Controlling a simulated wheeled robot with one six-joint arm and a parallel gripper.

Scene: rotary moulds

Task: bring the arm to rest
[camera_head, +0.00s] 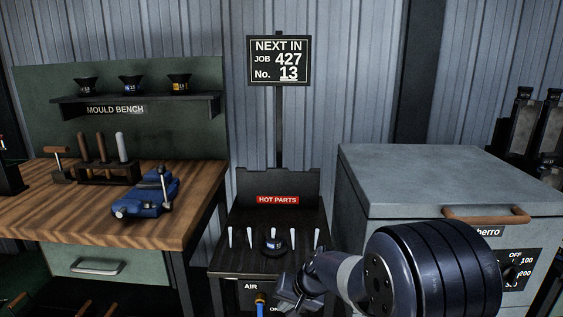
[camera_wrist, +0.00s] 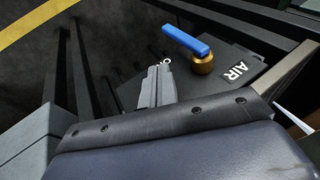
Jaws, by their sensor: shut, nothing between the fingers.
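My gripper (camera_head: 288,297) is low in the head view, in front of the right part of the hot parts stand (camera_head: 232,268). In the wrist view its grey fingers (camera_wrist: 158,82) lie together with nothing between them. My arm reaches in from the lower right of the head view and covers part of the stand and the grey cabinet. The fingers point toward the stand's front, where a blue-handled brass air valve (camera_wrist: 190,42) is beside their tips in the wrist view. I cannot tell whether they touch it.
Several pale pegs and a dark part (camera_head: 274,244) stand on the hot parts stand. The mould bench (camera_head: 190,214) with a blue vise (camera_head: 146,196) is at the left. The grey cabinet (camera_head: 430,178) with a wooden handle (camera_head: 490,216) is close on the right. A job sign (camera_head: 279,61) rises behind.

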